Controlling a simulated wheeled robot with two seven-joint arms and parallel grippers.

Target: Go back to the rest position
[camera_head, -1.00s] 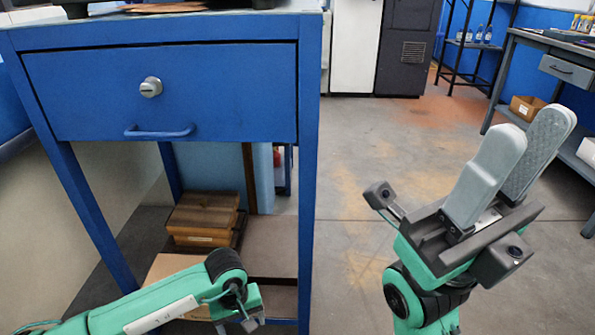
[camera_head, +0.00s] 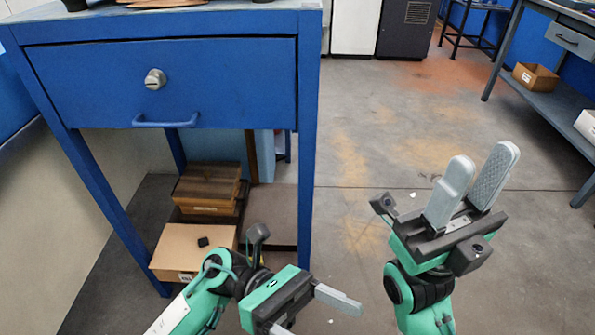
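My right gripper (camera_head: 481,160) stands over the open floor on the right, its two pale grey fingers pointing up and away. A gap shows between the fingers and nothing is in it. My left gripper (camera_head: 322,320) is at the bottom middle, in front of the blue bench's (camera_head: 308,190) right leg. Its two pale fingers point right and are spread apart. The far one shows whole, while the near one is partly cut off by the bottom edge. No object shows between them.
The bench has a closed drawer (camera_head: 220,85) with a handle and a round lock. Brown boxes (camera_head: 207,187) and a lighter carton (camera_head: 190,250) lie beneath it. A grey workbench (camera_head: 550,95) stands at the far right. The floor (camera_head: 370,150) between is clear.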

